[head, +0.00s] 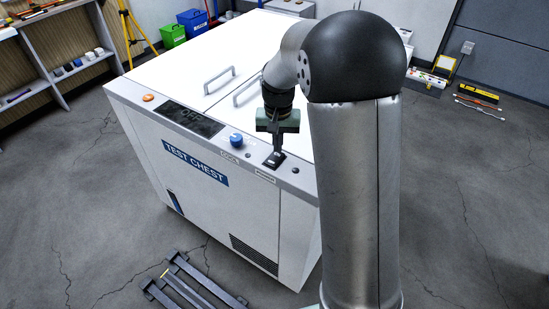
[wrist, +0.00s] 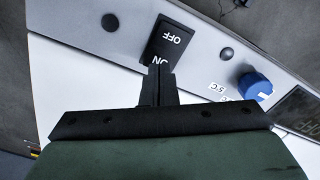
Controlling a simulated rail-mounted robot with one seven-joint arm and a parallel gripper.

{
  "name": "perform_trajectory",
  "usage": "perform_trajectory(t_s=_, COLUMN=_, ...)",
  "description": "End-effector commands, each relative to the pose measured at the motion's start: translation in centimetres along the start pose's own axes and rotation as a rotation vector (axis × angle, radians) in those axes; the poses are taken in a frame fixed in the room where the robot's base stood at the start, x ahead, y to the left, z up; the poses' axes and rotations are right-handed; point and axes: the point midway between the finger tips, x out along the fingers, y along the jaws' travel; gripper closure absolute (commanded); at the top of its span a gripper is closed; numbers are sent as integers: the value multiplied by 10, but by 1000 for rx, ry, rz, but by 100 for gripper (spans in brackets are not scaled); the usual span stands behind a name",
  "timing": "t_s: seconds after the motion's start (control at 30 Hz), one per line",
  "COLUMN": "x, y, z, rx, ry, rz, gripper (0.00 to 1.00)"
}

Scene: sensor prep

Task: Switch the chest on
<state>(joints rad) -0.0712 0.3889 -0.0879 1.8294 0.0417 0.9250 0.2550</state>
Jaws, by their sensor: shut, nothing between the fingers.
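The white test chest (head: 200,205) stands in the middle of the head view. On its front control strip are an orange light (head: 148,98), a dark display reading OFF (head: 192,119), a blue knob (head: 237,140) and a black rocker switch (head: 274,160). The switch, marked OFF and ON, also shows in the wrist view (wrist: 171,40). My gripper (head: 275,150) is shut and empty, pointing down at the switch. In the wrist view its fingertips (wrist: 158,68) overlap the ON end; I cannot tell whether they touch it.
Two lid handles (head: 219,80) rise from the chest top behind the strip. A dark slatted rack (head: 190,283) lies on the floor in front. Shelves (head: 70,60) stand at the left, with green and blue bins (head: 172,35) behind.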

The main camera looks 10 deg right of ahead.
Motion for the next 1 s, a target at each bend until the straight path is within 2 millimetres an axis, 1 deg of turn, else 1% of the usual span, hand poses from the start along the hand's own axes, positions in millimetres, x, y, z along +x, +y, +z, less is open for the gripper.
perform_trajectory(t_s=1.0, x=16, y=0, z=0, rx=0, ry=0, rz=0, gripper=100)
